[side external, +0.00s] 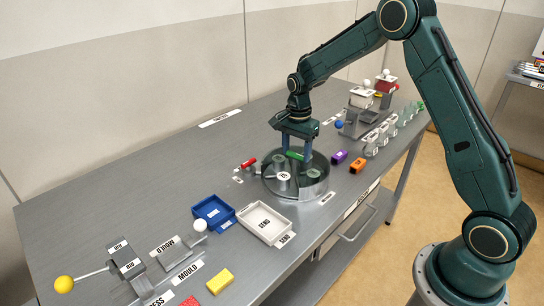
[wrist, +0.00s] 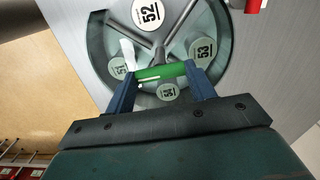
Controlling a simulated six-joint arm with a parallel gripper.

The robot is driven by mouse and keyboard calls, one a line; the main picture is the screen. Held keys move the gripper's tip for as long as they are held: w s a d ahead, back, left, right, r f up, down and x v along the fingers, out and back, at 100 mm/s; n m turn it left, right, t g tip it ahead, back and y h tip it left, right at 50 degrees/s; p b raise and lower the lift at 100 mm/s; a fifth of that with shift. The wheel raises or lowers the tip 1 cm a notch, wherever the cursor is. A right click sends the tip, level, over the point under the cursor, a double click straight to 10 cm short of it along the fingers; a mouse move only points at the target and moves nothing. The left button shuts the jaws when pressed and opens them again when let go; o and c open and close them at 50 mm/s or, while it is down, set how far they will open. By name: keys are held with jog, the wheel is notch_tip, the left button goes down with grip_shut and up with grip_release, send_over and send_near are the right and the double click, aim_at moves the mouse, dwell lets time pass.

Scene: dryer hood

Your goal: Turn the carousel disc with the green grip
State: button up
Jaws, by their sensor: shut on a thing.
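The carousel disc (side external: 312,192) is a round grey tray with a raised rim on the bench. In the wrist view its glassy rim (wrist: 99,42) and radial dividers show, with round numbered labels, one reading 52 (wrist: 150,12) and one 53 (wrist: 204,50). The green grip (wrist: 161,72) is a short green bar over the near part of the disc. My gripper (wrist: 161,75) is shut on the green grip, with one blue finger at each end. In the side view my gripper (side external: 293,157) points down over the disc, and its fingers partly hide the grip.
Left of the disc are a white tray (side external: 264,224) and a blue tray (side external: 213,211).

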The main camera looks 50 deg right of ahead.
jog(key=shift+m, duration=0.7)
jog(key=o, duration=1.4)
jog(key=shift+r, duration=0.2)
notch_tip(320, 180, up, 14)
jog(key=shift+f, duration=0.2)
